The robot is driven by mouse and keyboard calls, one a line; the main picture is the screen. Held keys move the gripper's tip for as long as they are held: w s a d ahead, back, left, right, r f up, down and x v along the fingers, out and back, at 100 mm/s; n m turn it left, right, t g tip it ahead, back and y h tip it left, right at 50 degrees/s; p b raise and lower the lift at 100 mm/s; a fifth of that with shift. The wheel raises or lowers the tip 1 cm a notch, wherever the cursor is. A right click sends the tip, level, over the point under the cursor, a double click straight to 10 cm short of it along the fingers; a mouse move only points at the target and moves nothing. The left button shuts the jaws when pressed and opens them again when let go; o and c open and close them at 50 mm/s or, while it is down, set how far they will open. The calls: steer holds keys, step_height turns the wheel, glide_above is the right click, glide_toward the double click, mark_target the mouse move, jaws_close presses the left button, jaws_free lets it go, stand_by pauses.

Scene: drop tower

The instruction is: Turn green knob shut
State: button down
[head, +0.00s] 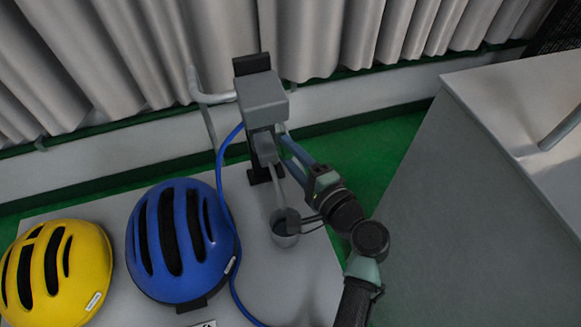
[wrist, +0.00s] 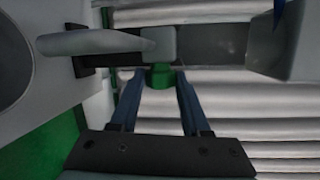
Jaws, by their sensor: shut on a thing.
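The green knob (wrist: 160,76) shows in the wrist view, on the side of a small grey block on the drop tower (head: 262,100). My gripper (wrist: 160,84) has its two blue fingers on either side of the knob and is shut on it. In the head view my gripper (head: 284,145) reaches up to the tower's middle from the lower right. The knob is hidden there behind the fingers and the tower. I cannot tell how far the knob is turned.
A blue helmet (head: 182,284) and a yellow helmet (head: 88,262) lie on the grey table (head: 315,285), left of the tower. A blue hose (head: 220,165) runs down from the tower past the blue helmet. A grey curtain hangs behind. Another grey surface (head: 500,170) stands at the right.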

steer(key=t+b, duration=0.1)
steer(key=b, duration=0.2)
steer(key=shift+f+y, duration=0.3)
steer(key=shift+r+b, duration=0.1)
steer(key=shift+b, duration=0.65)
steer(key=shift+r+t+y+b, duration=0.2)
steer(key=shift+t+y+b, duration=0.1)
steer(key=shift+c, duration=2)
jaws_free()
steer(key=shift+f, duration=0.1)
steer(key=v, duration=1.3)
steer(key=shift+b, duration=0.45)
